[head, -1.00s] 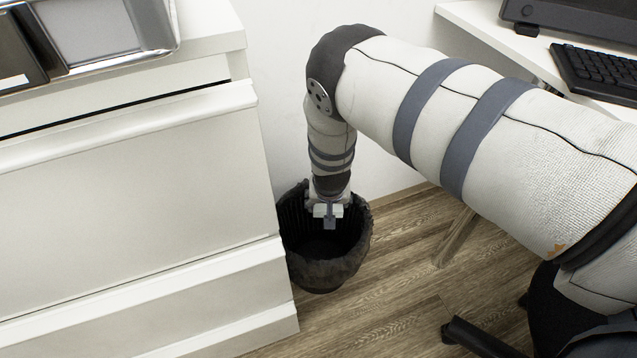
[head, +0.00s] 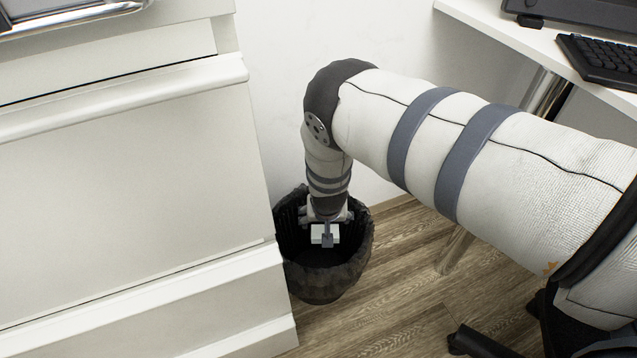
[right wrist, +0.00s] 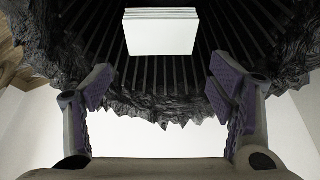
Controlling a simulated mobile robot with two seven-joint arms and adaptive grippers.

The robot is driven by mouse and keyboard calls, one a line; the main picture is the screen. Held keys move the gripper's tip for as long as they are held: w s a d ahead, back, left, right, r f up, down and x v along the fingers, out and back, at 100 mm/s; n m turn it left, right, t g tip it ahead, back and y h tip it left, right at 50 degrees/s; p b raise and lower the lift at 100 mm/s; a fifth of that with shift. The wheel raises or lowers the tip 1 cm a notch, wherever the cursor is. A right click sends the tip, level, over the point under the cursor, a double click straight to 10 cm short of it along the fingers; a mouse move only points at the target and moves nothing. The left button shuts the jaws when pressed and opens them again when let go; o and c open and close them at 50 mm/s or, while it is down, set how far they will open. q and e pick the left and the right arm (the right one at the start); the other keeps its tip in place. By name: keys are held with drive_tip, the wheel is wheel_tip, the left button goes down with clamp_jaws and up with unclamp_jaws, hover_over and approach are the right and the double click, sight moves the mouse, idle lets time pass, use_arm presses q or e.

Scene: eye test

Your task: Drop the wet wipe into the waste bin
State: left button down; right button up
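The wet wipe (head: 317,235) is a small white folded block, seen inside the waste bin's opening in the head view. The waste bin (head: 335,284) is black with a dark crumpled liner and stands on the floor beside the white drawers. My right gripper (head: 328,226) points down into the bin. In the right wrist view its two fingers (right wrist: 160,82) are spread open, with nothing between them. The wipe (right wrist: 160,33) shows there beyond the fingertips, apart from both, against the ribbed bin wall (right wrist: 95,40). I cannot tell whether it rests on anything. My left gripper is out of view.
A white drawer unit (head: 130,180) stands close on the bin's left, with a metal tray (head: 75,14) on top. A white desk (head: 500,38) with a keyboard (head: 600,60) is at right. Wooden floor (head: 400,290) lies open right of the bin.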

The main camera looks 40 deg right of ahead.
drive_tip(key=v, duration=1.2)
